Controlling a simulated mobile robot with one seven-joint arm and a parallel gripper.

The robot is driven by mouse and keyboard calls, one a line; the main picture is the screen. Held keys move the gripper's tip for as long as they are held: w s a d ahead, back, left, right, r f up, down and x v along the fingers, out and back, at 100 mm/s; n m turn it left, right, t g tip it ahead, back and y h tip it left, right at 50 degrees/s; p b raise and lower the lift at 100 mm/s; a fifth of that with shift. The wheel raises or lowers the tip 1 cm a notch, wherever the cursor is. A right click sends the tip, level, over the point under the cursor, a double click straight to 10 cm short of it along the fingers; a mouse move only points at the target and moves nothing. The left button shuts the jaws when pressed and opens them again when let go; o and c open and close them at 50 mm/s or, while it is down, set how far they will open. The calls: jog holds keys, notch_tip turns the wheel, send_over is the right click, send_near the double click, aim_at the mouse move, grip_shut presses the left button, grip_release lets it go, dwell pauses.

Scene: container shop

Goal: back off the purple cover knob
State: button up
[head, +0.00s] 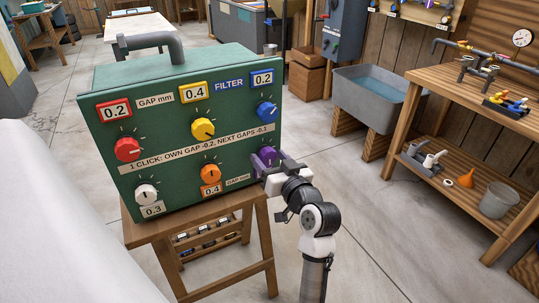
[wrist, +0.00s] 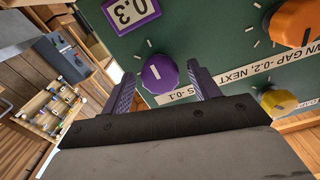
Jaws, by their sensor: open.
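The purple cover knob (wrist: 160,74) is on the lower right of the green panel box (head: 140,82). In the head view the purple knob (head: 267,155) is partly hidden by my gripper. My gripper (wrist: 157,80) is open, with one purple-grey finger on each side of the knob. I cannot tell whether either finger touches it. The knob's white mark points toward the label reading 0.3 (wrist: 129,11) in the wrist view. In the head view my gripper (head: 265,163) reaches the panel from the right.
Other knobs are close by: orange (head: 210,173), blue (head: 266,112), yellow (head: 203,129), red (head: 127,149) and white (head: 146,193). The box stands on a wooden stand (head: 262,230). A sink (head: 372,97) and a wooden workbench (head: 470,88) stand to the right. Floor between is clear.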

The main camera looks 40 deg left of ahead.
jog(key=shift+w+a, duration=0.2)
jog(key=shift+a, duration=0.3)
jog(key=c, duration=1)
